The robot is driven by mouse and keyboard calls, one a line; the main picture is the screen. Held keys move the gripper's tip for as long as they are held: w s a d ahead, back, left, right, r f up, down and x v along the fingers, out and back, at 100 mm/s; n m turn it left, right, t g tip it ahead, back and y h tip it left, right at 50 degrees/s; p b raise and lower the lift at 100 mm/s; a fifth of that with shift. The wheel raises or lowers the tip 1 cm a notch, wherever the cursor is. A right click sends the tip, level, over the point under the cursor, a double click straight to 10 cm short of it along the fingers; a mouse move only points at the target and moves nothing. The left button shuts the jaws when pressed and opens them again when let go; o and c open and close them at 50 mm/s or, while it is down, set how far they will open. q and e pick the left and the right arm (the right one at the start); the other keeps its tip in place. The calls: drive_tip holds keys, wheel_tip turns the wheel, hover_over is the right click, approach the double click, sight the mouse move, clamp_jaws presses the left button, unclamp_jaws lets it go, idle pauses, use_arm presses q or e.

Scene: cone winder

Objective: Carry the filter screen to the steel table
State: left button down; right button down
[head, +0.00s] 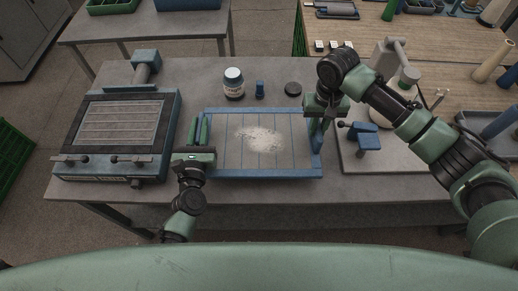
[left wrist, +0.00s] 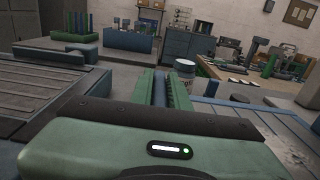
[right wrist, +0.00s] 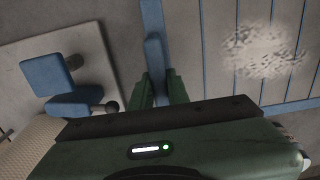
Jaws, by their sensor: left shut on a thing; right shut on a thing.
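The filter screen (head: 228,140) is a blue-framed panel with thin blue bars and a patch of whitish fluff in its middle. It lies flat over the front middle of a grey table (head: 340,185); I cannot tell whether it touches the top. My left gripper (head: 198,132) is shut on the blue grip at its left end, which shows between the fingers in the left wrist view (left wrist: 160,90). My right gripper (head: 319,122) is shut on the right end, and the blue grip (right wrist: 155,55) runs between its fingers in the right wrist view.
A blue-framed machine box (head: 120,125) stands left of the screen. A labelled jar (head: 233,83), a small blue piece (head: 260,89) and a dark disc (head: 293,89) stand behind it. A blue clamp on a pale plate (head: 367,139) is at right. Another grey table (head: 95,30) stands behind.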

use_arm(q)
drive_tip(key=shift+f, duration=0.2)
use_arm(e)
drive_tip(key=shift+f, duration=0.15)
